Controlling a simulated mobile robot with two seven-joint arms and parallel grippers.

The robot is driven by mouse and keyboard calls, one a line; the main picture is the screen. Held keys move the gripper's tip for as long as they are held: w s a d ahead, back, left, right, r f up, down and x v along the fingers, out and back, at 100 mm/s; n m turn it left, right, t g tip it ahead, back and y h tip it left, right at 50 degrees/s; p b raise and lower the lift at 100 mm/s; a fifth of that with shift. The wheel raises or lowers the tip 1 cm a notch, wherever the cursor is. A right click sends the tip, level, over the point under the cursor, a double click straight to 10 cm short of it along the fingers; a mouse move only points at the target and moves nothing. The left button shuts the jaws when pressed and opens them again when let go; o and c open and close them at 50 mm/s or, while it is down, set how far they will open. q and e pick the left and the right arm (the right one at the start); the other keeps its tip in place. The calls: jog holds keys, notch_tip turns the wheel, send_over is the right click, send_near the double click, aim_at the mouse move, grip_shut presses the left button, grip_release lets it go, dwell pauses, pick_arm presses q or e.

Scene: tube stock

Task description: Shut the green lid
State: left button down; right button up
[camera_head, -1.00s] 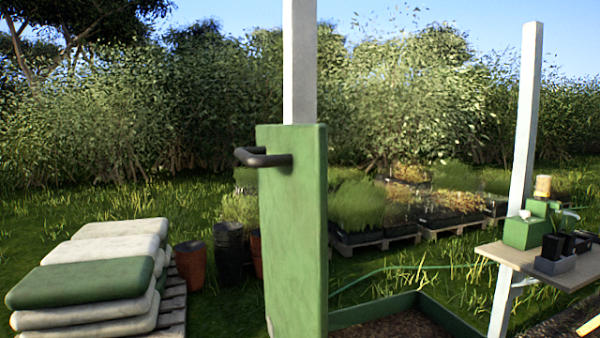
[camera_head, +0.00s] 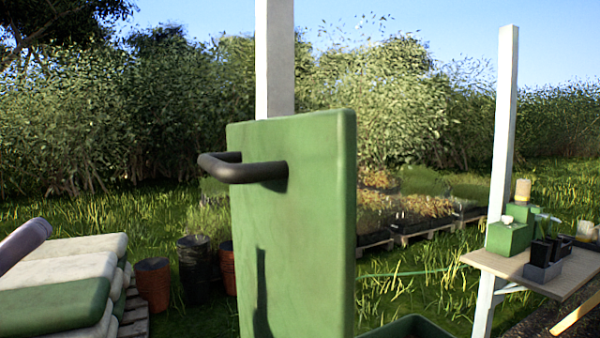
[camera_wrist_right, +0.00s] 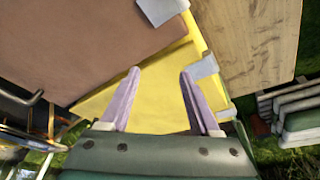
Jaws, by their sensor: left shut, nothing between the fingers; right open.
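The green lid (camera_head: 300,215) stands upright, raised, in the middle of the head view. Its dark bar handle (camera_head: 245,170) sticks out to the left near its top. A low green frame (camera_head: 408,328) shows at the lid's lower right; the lid's bottom edge is out of view. My left gripper (camera_head: 24,244) only partly shows at the left edge of the head view, shut and empty. It is well left of the lid and apart from it. My right gripper (camera_wrist_right: 160,74) is open and empty in the right wrist view, above a yellow surface (camera_wrist_right: 150,92).
Stacked sacks (camera_head: 65,270) lie at the left, with pots (camera_head: 153,284) beside them. A white post (camera_head: 275,60) rises behind the lid. A small wooden shelf (camera_head: 545,277) with green boxes is at the right. A wooden board (camera_wrist_right: 250,40) lies near my right gripper.

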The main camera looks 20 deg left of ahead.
pick_arm(q)
jog(key=w+d+f+p+x, duration=0.1)
jog(key=f+p+x, duration=0.1)
jog(key=x, duration=0.9)
jog(key=shift+w+d+p, duration=0.2)
jog(key=shift+w+p, duration=0.1)
jog(key=shift+r, duration=0.1)
